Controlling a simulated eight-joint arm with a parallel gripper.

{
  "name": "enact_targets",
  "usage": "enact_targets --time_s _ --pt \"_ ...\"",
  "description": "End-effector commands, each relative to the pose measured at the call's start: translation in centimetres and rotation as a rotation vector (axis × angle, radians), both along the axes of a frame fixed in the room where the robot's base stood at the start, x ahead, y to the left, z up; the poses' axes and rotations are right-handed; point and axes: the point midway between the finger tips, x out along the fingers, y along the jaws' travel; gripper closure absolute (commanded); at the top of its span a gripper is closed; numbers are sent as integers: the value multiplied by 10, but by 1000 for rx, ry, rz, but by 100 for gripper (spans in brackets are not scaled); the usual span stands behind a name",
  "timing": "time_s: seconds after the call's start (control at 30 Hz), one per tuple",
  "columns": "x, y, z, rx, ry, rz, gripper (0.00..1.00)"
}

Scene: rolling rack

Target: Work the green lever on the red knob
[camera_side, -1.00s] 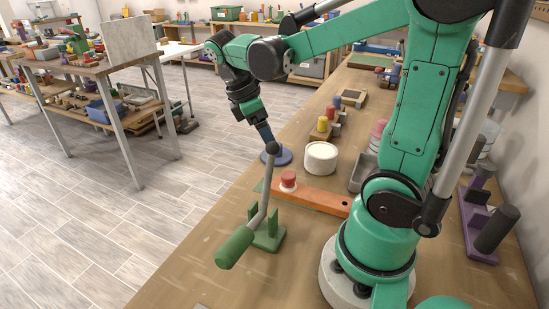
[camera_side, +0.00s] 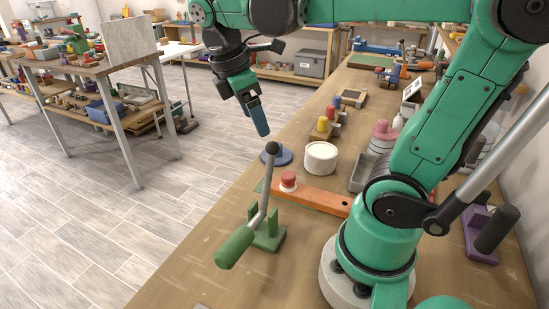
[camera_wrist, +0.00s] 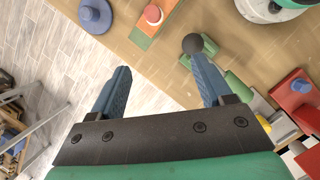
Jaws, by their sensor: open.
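The lever stands on a green bracket (camera_side: 268,238) near the table edge in the side view. It has a thick green grip (camera_side: 235,246) low at the left, a bent grey rod and a dark ball (camera_side: 272,148) on top. A red knob (camera_side: 288,180) sits on a separate orange bar (camera_side: 318,199) behind it. My gripper (camera_side: 260,128) points down just above and left of the ball, apart from it. In the wrist view my gripper (camera_wrist: 160,66) is open and empty. The ball (camera_wrist: 193,44) shows by the right fingertip; the red knob (camera_wrist: 153,15) lies farther out.
A blue disc (camera_side: 283,157) and a white round block (camera_side: 320,157) stand behind the orange bar. A grey tray (camera_side: 361,172) and pegs on a wooden block (camera_side: 322,134) lie farther right and back. Open floor lies left of the table edge.

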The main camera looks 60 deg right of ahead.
Motion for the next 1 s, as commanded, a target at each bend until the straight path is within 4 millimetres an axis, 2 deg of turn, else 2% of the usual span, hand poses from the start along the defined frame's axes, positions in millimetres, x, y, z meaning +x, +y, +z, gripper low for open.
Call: enact_targets --time_s 0.1,0.3,0.6,0.8,1.0 --pt "-6 37 2 30 -73 170 28" --pt "-24 90 1 101 -191 429 28" --pt "-56 142 -7 216 -315 721 28" --pt "-55 142 -46 218 -320 721 28" --pt "-55 142 -76 217 -319 719 28"
